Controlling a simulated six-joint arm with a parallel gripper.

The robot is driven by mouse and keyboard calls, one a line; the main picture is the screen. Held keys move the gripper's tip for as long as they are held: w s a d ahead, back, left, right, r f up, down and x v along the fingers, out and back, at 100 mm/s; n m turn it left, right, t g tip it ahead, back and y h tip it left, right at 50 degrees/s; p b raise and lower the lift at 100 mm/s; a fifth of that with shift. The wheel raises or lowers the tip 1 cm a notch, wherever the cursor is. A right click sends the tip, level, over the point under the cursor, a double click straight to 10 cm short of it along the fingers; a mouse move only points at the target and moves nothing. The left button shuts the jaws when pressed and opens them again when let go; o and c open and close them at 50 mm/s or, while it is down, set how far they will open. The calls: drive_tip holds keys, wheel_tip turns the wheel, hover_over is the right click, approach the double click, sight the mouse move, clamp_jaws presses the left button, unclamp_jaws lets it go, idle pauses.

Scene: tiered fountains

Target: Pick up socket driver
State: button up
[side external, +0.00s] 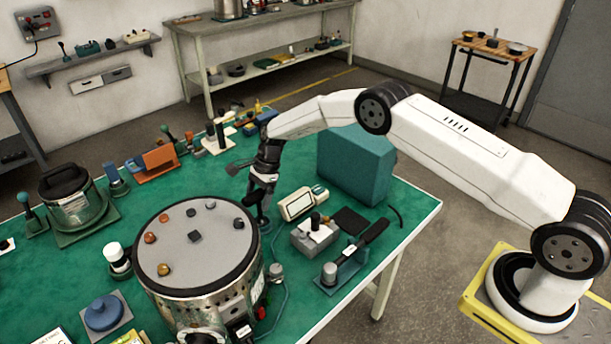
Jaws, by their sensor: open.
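My gripper (262,212) points down over the green table, just right of the round grey-topped drum's rim. Its dark fingers are small and overlap dark shapes beneath, so I cannot tell what lies between them; the jaws are open. I cannot single out the socket driver with certainty. A tool with a long black handle (373,231) lies tilted on a blue-grey stand at the front right, with a grey cylinder at its lower end. It is apart from my gripper, to its right.
The large drum (202,290) stands left of my gripper. A teal case (356,165) stands behind to the right. A cream meter (300,204) and a grey box (312,238) sit close on the right. The green tabletop (100,265) is crowded, with small bare patches.

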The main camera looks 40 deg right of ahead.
idle(0.3)
clamp_jaws()
drive_tip(key=shift+r, duration=0.25)
drive_tip(key=shift+r, duration=1.45)
drive_tip(key=s+d+r, duration=0.1)
drive_tip(key=s+r, duration=0.8)
drive_tip(key=s, duration=0.5)
drive_tip(key=shift+d+r, duration=0.25)
drive_tip(key=shift+r, duration=0.1)
